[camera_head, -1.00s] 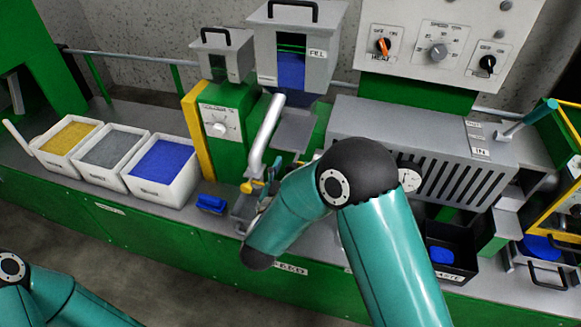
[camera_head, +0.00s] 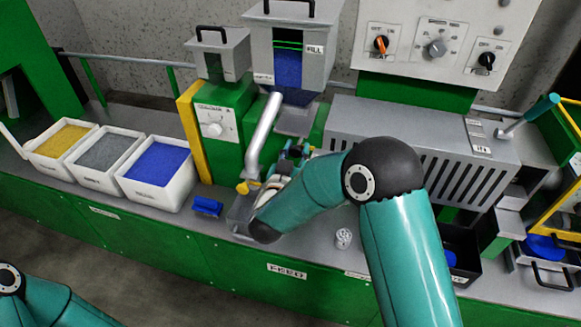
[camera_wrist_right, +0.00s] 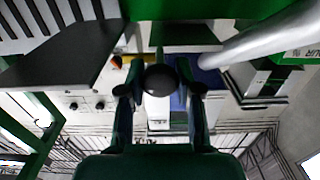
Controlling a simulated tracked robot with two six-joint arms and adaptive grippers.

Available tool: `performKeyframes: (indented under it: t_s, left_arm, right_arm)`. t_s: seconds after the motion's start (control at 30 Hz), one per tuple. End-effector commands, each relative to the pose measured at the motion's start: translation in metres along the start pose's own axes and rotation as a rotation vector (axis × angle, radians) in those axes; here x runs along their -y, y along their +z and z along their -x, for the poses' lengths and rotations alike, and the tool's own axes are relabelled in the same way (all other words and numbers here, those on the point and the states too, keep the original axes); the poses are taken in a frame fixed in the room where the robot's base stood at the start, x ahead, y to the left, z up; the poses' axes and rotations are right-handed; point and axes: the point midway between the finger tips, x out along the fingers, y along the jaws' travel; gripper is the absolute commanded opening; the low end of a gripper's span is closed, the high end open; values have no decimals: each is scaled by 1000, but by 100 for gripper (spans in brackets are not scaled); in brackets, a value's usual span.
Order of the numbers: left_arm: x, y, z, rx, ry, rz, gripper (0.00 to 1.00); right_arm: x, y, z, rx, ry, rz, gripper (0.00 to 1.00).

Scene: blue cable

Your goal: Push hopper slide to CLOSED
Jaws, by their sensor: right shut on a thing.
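The grey hopper (camera_head: 285,45) with a window showing blue pellets stands at the top centre of the head view. Below it, a grey slide plate (camera_head: 293,120) slopes forward; its lower end is hidden by my right gripper (camera_head: 295,152). In the right wrist view, the fingers of my right gripper (camera_wrist_right: 160,98) are on both sides of a black ball knob (camera_wrist_right: 160,80) and shut on it. Whether the slide stands fully in or partly out cannot be told. My left arm shows only at the lower left; its gripper is out of view.
A silver pipe (camera_head: 262,135) runs down just left of my right gripper. A slotted grey housing (camera_head: 430,150) stands to the right. White bins (camera_head: 160,205) and a blue brush-like block (camera_head: 207,207) lie left.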

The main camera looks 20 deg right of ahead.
Motion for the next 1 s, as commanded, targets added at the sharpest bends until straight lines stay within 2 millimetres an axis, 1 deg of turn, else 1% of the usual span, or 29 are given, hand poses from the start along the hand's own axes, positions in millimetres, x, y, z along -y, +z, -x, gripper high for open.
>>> performKeyframes:
  t_s: [0.03,0.27,0.3,0.43,0.77,0.87,1.0]
  left_arm:
    - [1,0,-2,0,0,0,39]
    - [0,0,0,0,0,0,39]
    - [0,0,0,0,0,0,39]
    - [0,0,0,0,0,0,39]
    - [0,0,0,-1,0,0,39]
    - [0,0,0,0,0,0,39]
    - [0,0,0,0,0,0,39]
  right_arm:
    - [1,1,-3,1,-4,-1,0]
    - [1,-2,-4,-1,-4,-1,0]
    - [1,-2,-4,-1,-3,-2,37]
    - [1,-1,-4,0,-2,-1,58]
    - [1,0,-2,1,-2,0,58]
    - [1,0,4,2,-3,1,58]
    - [2,0,22,2,-6,1,58]
